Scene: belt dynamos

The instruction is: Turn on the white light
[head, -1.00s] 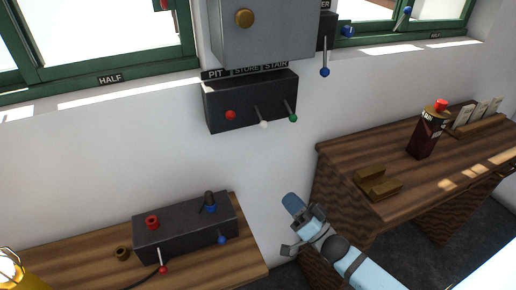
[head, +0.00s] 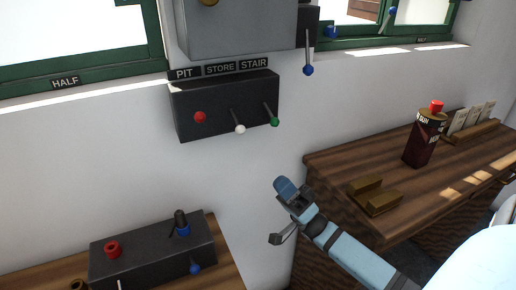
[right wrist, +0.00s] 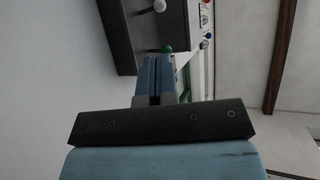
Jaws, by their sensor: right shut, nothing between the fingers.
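A dark switch box (head: 225,108) on the wall carries three levers under the labels PIT, STORE and STAIR. The white-knobbed lever (head: 240,129) is in the middle, pointing down and out. The red knob (head: 200,117) is left of it and the green-knobbed lever (head: 274,121) right of it. My right gripper (head: 285,187) is shut and empty, below and right of the box in the head view. In the right wrist view, its closed fingers (right wrist: 156,67) point toward the green knob (right wrist: 167,48); the white knob (right wrist: 159,6) is farther up. No lit lamp shows.
A grey cabinet (head: 240,30) hangs above the switch box, with a blue-knobbed lever (head: 308,69) beside it. A second control box (head: 150,250) sits on the lower left table. A right desk (head: 325,165) holds a dark bottle (head: 424,140) and brass blocks (head: 375,195).

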